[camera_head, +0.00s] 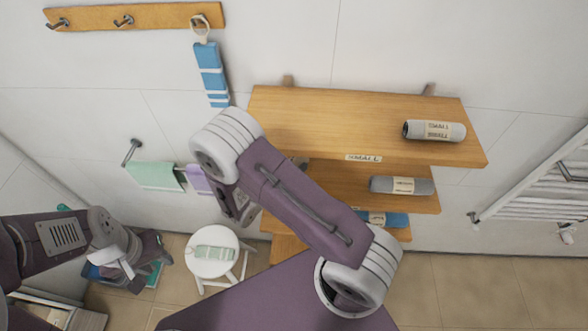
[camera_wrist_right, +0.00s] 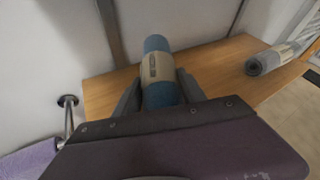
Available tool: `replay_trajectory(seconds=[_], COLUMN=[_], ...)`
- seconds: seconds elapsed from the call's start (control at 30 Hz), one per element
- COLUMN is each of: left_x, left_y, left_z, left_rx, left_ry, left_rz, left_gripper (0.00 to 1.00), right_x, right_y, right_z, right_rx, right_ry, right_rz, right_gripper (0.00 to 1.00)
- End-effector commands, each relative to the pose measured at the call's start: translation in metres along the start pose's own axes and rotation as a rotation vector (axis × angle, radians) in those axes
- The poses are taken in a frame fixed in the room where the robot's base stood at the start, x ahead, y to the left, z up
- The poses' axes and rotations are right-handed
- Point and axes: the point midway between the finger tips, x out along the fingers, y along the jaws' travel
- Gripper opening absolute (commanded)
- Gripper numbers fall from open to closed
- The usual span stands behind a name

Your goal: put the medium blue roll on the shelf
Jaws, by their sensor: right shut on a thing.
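A blue roll (camera_wrist_right: 158,94) with a beige label band is between the fingers of my right gripper (camera_wrist_right: 160,84), which is shut on it in the right wrist view. The wooden shelf board (camera_wrist_right: 112,88) lies behind and below the roll; whether they touch I cannot tell. In the head view my right arm hides the held roll and the fingertips. The shelf unit has a top board (camera_head: 310,115), a middle board (camera_head: 345,180) and a lower level. My left gripper (camera_head: 126,268) is at the lower left, away from the shelves; its jaw opening is unclear.
A grey roll (camera_head: 434,131) lies on the top board, labelled SMALL. Another grey roll (camera_head: 402,185) lies on the middle board. A blue roll (camera_head: 390,219) shows on the lower level. A white stool (camera_head: 209,266) stands below. A towel rail with a purple towel (camera_head: 199,179) is left of the shelves.

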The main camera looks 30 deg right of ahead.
Motion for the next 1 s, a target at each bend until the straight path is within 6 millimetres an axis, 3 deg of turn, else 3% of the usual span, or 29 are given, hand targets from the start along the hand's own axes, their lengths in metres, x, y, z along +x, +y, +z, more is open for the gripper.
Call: replay_trajectory(seconds=[0.1, 0.3, 0.73, 0.77, 0.8, 0.83, 1.0], left_x=[-0.005, -0.017, -0.010, -0.010, -0.011, -0.011, -0.011], left_y=[0.000, 0.000, 0.000, 0.000, 0.000, 0.000, 0.000], left_z=[0.000, -0.002, -0.001, -0.001, -0.001, -0.001, -0.001], left_rx=[0.000, 0.000, 0.000, 0.000, 0.000, 0.000, 0.000], left_ry=[0.000, 0.000, 0.000, 0.000, 0.000, 0.000, 0.000], left_rz=[0.000, 0.000, 0.000, 0.000, 0.000, 0.000, 0.000], left_gripper=[0.36, 0.36, 0.36, 0.36, 0.36, 0.36, 0.36], right_x=[0.008, 0.018, 0.022, 0.021, 0.021, 0.021, 0.021], right_y=[-0.002, 0.006, 0.009, 0.009, 0.008, 0.008, 0.008], right_z=[0.004, -0.024, -0.034, -0.034, -0.033, -0.033, -0.033], right_rx=[0.000, -0.003, 0.000, 0.000, 0.000, 0.000, 0.000], right_ry=[0.000, -0.001, -0.001, -0.001, 0.000, 0.000, 0.000], right_rz=[-0.003, 0.000, 0.000, 0.000, 0.000, 0.000, 0.000], right_gripper=[0.00, 0.00, 0.00, 0.50, 0.61, 0.69, 0.69])
